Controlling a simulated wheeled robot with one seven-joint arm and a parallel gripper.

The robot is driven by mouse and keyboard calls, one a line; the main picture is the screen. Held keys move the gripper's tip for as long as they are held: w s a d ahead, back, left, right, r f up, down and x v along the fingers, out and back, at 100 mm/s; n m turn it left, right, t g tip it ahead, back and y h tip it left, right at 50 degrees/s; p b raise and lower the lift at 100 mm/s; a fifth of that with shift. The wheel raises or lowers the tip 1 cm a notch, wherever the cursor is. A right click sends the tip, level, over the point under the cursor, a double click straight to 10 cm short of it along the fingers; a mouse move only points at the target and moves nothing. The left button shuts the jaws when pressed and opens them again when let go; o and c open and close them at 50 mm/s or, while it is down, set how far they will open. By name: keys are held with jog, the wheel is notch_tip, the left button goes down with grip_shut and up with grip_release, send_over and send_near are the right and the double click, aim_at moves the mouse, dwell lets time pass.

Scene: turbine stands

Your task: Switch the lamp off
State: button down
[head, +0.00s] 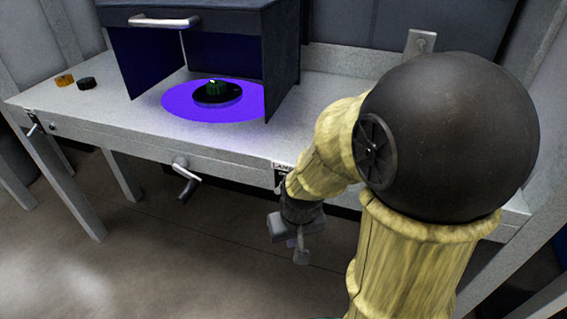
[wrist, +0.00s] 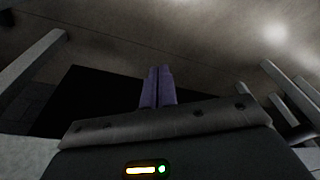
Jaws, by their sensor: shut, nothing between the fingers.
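A dark hood (head: 206,22) with a light handle stands on the grey bench. Purple light fills it and makes a bright violet disc (head: 180,100) on the bench top, so the lamp is on; the bulb itself is hidden. A small labelled plate (head: 282,166), with a dark part below it, sits on the bench's front edge; it seems to read "LAMP", and my arm partly covers it. My gripper (head: 298,252) hangs in front of and below that edge, just below the plate. In the wrist view its two purplish fingers (wrist: 158,76) are together and empty.
A round dark piece with a green top (head: 214,91) stands in the violet light. An orange piece (head: 65,80) and a black piece (head: 85,83) lie at the bench's left end. A crank handle (head: 187,180) juts from the bench front, left of my gripper. Floor in front is clear.

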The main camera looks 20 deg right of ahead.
aim_at(279, 187)
jog(key=w+d+r+m+g+y+p, duration=0.1)
jog(key=w+d+r+m+p, duration=0.1)
jog(key=r+p, duration=0.6)
jog(key=w+d+r+m+g+y+p, duration=0.2)
jog(key=w+r+p, duration=0.3)
jog(key=p, duration=1.2)
jog(key=w+d+r+m+g+y+p, duration=0.1)
jog(key=w+d+r+m+p, duration=0.1)
jog(key=r+p, duration=0.9)
jog(key=shift+w+r+m+g+y+p, duration=0.35)
jog(key=shift+w+m+p, duration=0.35)
jog(key=shift+w+p, duration=0.4)
jog(key=shift+s+f, duration=0.1)
jog(key=p+x, duration=0.3)
jog(key=x, duration=1.1)
jog(key=shift+p, duration=0.35)
jog(key=shift+d, duration=0.1)
